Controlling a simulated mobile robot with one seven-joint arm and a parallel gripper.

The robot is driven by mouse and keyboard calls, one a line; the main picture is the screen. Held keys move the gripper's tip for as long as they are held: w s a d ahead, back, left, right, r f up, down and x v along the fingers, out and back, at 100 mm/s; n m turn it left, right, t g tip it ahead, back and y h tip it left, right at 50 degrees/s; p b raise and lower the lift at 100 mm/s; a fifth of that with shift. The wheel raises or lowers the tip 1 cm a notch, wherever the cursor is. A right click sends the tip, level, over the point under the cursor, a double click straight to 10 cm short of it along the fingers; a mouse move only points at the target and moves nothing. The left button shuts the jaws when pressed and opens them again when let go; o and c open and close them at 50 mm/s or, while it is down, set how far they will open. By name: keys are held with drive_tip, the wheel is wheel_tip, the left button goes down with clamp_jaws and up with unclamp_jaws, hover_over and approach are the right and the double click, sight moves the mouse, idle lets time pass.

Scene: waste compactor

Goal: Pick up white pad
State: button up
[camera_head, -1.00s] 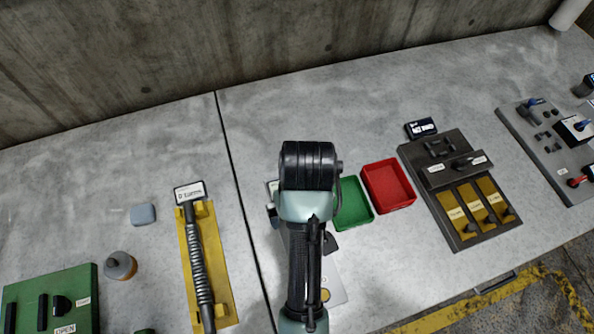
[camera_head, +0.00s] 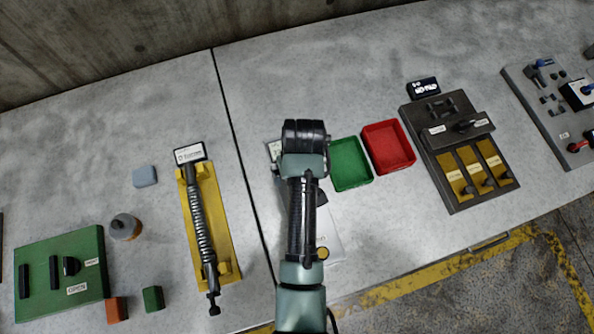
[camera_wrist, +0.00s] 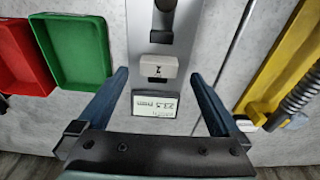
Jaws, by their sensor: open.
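In the wrist view a small white pad-like block (camera_wrist: 158,67) with a dark mark lies on a light grey plate (camera_wrist: 143,30), between a black part and a small display (camera_wrist: 155,104). My gripper (camera_wrist: 159,76) is open and empty. Its two dark blue fingers stand left and right of the white block in the picture, apart from it; the height gap is hard to tell. In the head view my arm hides the block and my fingertips; part of the grey plate (camera_head: 331,235) shows beside the arm.
Green tray (camera_head: 350,164) and red tray (camera_head: 388,147) stand close right of my arm. A yellow base with a spring rod (camera_head: 199,225), a pale blue-grey block (camera_head: 145,176) and a round grey-orange item (camera_head: 124,227) lie left. A dark switch panel (camera_head: 457,150) is further right.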

drive_tip(key=shift+w+f, duration=0.2)
drive_tip(key=shift+f, duration=0.65)
drive_tip(key=shift+w+f, duration=0.2)
drive_tip(key=shift+f, duration=0.6)
drive_tip(key=c, duration=1.6)
